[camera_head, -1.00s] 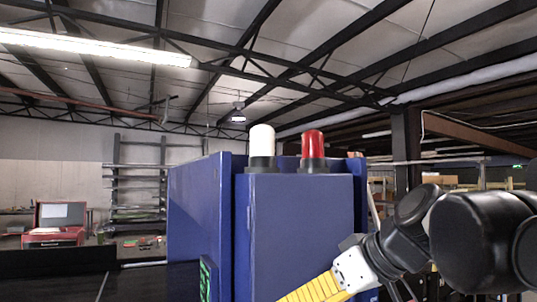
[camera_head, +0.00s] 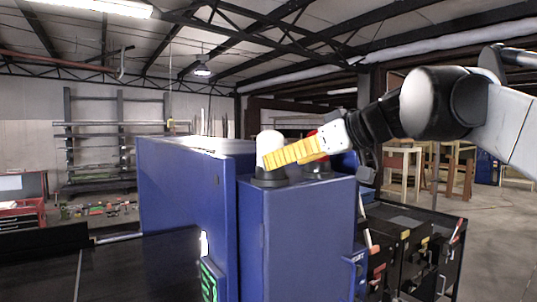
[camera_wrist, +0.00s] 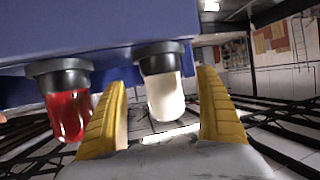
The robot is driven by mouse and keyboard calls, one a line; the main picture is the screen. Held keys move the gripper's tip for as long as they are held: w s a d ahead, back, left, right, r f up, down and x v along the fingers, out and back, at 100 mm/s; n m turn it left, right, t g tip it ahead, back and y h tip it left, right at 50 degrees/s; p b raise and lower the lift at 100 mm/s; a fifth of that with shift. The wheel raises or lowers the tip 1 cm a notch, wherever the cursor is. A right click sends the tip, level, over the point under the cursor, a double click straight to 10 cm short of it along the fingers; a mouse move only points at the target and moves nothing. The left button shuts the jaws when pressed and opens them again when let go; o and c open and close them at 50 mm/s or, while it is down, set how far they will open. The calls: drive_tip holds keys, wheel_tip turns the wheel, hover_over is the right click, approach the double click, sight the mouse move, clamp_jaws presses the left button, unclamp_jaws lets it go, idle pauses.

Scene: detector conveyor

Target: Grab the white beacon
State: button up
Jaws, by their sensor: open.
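The white beacon (camera_head: 268,139) stands upright on its black base on top of the blue cabinet (camera_head: 300,225). In the wrist view, the picture is upside down and the white beacon (camera_wrist: 163,95) shows between my two yellow fingers, with gaps on both sides. My gripper (camera_head: 268,160) is open; in the head view a finger crosses in front of the white beacon's lower part. The red beacon (camera_head: 312,132) is mostly hidden behind my gripper in the head view. It shows clearly in the wrist view (camera_wrist: 68,115), just outside the left finger.
The taller blue machine housing (camera_head: 185,205) stands left of the cabinet, with a green display (camera_head: 208,281) low on it. A dark conveyor surface (camera_head: 130,270) lies at lower left. Dark drawer units (camera_head: 400,255) stand to the right. The space above the beacons is clear.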

drive_tip(key=p+x, duration=0.1)
drive_tip(key=x, duration=0.4)
drive_tip(key=shift+a+r, duration=0.1)
drive_tip(key=shift+r, duration=0.1)
drive_tip(key=shift+s, duration=0.15)
drive_tip(key=shift+c, duration=0.3)
drive_tip(key=c, duration=1.4)
drive_tip(key=shift+r, duration=0.1)
